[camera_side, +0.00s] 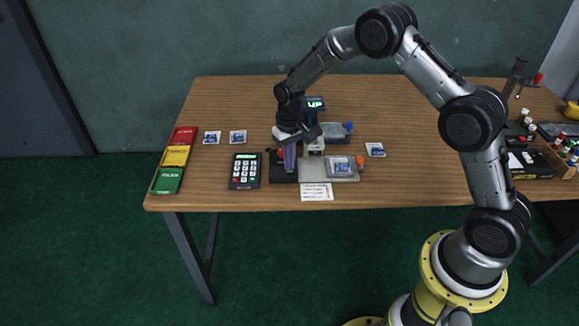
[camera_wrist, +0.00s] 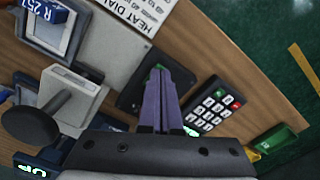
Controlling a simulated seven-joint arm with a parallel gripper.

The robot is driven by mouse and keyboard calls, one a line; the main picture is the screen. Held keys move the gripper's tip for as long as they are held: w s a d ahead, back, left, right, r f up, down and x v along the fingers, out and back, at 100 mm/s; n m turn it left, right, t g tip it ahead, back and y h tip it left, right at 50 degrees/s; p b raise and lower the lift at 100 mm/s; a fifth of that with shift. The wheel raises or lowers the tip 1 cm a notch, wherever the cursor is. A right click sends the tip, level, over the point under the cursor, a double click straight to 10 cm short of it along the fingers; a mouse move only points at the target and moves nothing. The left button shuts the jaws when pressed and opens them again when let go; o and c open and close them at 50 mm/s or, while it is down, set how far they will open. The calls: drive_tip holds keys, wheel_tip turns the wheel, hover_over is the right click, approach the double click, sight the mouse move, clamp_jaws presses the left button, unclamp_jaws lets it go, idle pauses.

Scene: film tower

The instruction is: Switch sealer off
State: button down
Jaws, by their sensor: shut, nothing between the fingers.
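The sealer has a pale grey base plate (camera_side: 314,171), a press head with a dark round knob (camera_wrist: 30,125), and a small display reading "UP" (camera_side: 316,104). A black box (camera_wrist: 136,98) sits at the left of the plate in the side view. A green glow shows on it beside my fingertips in the wrist view; it looks like a lit switch, but the fingers mostly hide it. My gripper (camera_side: 290,171) points down over this box, with its purple fingers (camera_wrist: 160,72) shut and empty. I cannot tell whether the tips touch the box.
A keypad (camera_side: 245,171) stands close left of the black box. Red, yellow and green boxes (camera_side: 175,157) line the left edge. Bottles and a rack crowd the far right.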

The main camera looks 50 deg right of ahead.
drive_tip(key=shift+f, duration=0.25)
drive_tip(key=shift+r, duration=3.55)
